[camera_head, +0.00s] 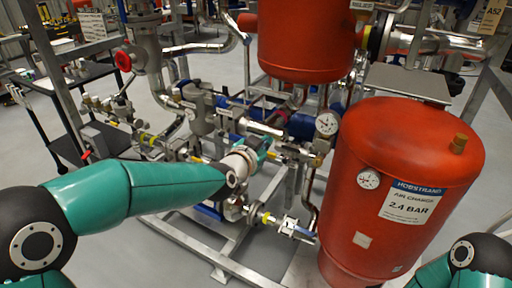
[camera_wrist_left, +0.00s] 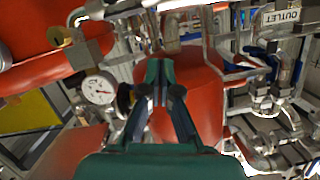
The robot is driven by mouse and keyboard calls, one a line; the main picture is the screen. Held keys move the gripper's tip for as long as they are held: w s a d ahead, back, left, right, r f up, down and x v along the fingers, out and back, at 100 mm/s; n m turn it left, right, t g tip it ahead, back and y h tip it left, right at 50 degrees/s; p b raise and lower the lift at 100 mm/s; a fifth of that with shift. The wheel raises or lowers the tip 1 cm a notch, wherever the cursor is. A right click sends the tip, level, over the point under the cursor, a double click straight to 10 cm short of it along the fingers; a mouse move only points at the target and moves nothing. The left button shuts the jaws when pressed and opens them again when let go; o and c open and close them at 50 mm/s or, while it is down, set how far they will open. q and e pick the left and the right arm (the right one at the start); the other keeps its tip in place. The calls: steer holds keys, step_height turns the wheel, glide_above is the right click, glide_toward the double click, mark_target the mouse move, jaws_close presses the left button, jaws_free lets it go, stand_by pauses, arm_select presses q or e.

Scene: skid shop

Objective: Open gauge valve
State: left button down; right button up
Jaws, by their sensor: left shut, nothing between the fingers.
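A round white dial gauge (camera_head: 327,123) stands on the pipework between the two red tanks in the head view. It also shows left of my fingers in the left wrist view (camera_wrist_left: 98,89). A small brass-coloured fitting (camera_head: 322,145) sits just below the gauge; I cannot tell whether its valve is open or closed. My left gripper (camera_head: 264,143) is left of the gauge and apart from it. In the left wrist view its fingers (camera_wrist_left: 160,70) are shut and empty. A dark round part (camera_wrist_left: 126,97) shows between gauge and fingers. My right gripper is out of view.
A large red tank (camera_head: 400,170) with a second dial stands close on the right, and another red tank (camera_head: 300,40) hangs behind. Steel pipes and the skid frame (camera_head: 215,250) crowd around the gripper. A dark cart (camera_head: 60,105) stands at left, with open floor around it.

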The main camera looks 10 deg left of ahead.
arm_select(q)
steer(key=v, duration=0.5)
steer(key=shift+s+a, duration=0.1)
steer(key=shift+s, duration=0.2)
